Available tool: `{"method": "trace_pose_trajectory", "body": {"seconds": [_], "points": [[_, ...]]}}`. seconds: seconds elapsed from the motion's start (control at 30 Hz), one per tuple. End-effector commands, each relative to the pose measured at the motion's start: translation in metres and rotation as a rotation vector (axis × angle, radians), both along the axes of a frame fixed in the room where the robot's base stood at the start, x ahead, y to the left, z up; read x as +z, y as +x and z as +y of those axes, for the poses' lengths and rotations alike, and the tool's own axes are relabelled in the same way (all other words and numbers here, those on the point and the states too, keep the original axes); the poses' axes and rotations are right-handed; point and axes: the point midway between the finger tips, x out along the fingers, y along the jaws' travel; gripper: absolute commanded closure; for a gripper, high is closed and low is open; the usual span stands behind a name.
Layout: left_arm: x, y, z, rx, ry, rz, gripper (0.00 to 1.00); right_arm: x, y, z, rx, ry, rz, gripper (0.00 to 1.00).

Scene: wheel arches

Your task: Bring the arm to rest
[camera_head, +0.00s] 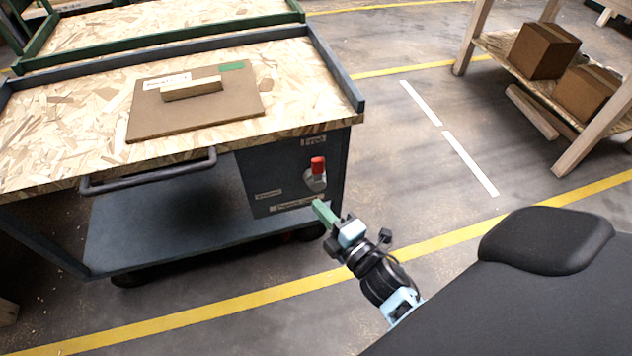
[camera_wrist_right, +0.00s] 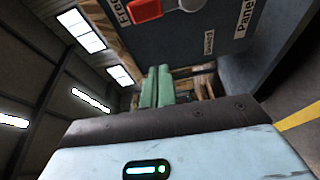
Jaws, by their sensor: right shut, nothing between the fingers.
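My right gripper (camera_head: 322,212) is in front of the workbench cart, just below a red-handled switch (camera_head: 317,167) on the cart's dark side panel. Its green fingers are shut with nothing between them. In the right wrist view the shut fingers (camera_wrist_right: 157,88) point away from the camera, and the red handle (camera_wrist_right: 146,10) shows at the top, apart from them. The switch sits between printed labels; one above it reads "Free" in the head view. My left gripper is not in view.
The cart has a chipboard top (camera_head: 60,110) carrying a brown panel (camera_head: 195,105) with a wooden handle. A bar handle (camera_head: 150,176) juts from its front edge. Cardboard boxes (camera_head: 543,50) stand on a wooden rack at right. The floor between cart and rack is clear.

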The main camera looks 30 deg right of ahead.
Motion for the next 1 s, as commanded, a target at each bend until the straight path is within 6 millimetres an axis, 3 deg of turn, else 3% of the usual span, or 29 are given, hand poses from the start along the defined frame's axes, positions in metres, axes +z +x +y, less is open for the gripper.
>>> {"method": "trace_pose_trajectory", "body": {"seconds": [0.53, 0.67, 0.77, 0.87, 1.0], "points": [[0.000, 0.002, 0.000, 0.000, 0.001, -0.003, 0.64, 0.000, -0.001, 0.000, 0.000, 0.001, 0.000, 1.00], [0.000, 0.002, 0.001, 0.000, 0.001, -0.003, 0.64, -0.010, -0.012, -0.001, -0.007, 0.039, 0.033, 1.00], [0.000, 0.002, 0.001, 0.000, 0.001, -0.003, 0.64, -0.031, -0.040, -0.006, -0.030, 0.138, 0.113, 1.00], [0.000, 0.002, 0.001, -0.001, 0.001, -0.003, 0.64, -0.061, -0.085, -0.010, -0.074, 0.296, 0.240, 1.00], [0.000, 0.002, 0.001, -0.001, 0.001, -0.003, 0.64, -0.099, -0.160, -0.011, -0.170, 0.552, 0.441, 1.00]]}}
